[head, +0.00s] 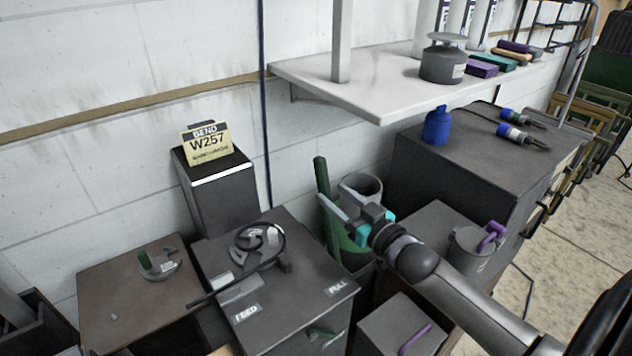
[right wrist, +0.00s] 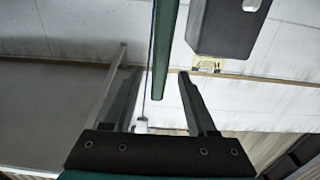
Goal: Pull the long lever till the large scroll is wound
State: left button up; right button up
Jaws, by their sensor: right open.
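A long thin dark lever (head: 235,283) lies across the top of a dark cabinet (head: 285,315). It slants from a round curled mount (head: 262,243) down to the left, past the cabinet's edge. Labels on the cabinet top appear to read "FEED" and "FULL". I cannot make out a large scroll in either view. My left gripper is not in view.
The grey bin (head: 366,190) stands against the wall. A sign reading "W257" (head: 208,143) is on a dark pedestal (head: 222,190). A white shelf (head: 375,95) juts out above right. A lower brown table (head: 130,290) is at left; a cabinet (head: 465,150) stands at right.

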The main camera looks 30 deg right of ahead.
aim_at(316, 180)
jog(key=shift+w+a+b, duration=0.2)
jog(key=shift+w+b, duration=0.1)
jog(key=shift+w, duration=1.6)
jog(key=shift+w+a+b, duration=0.15)
jog(key=shift+w+b, duration=0.15)
jog(key=shift+w, duration=1.55)
grip_shut()
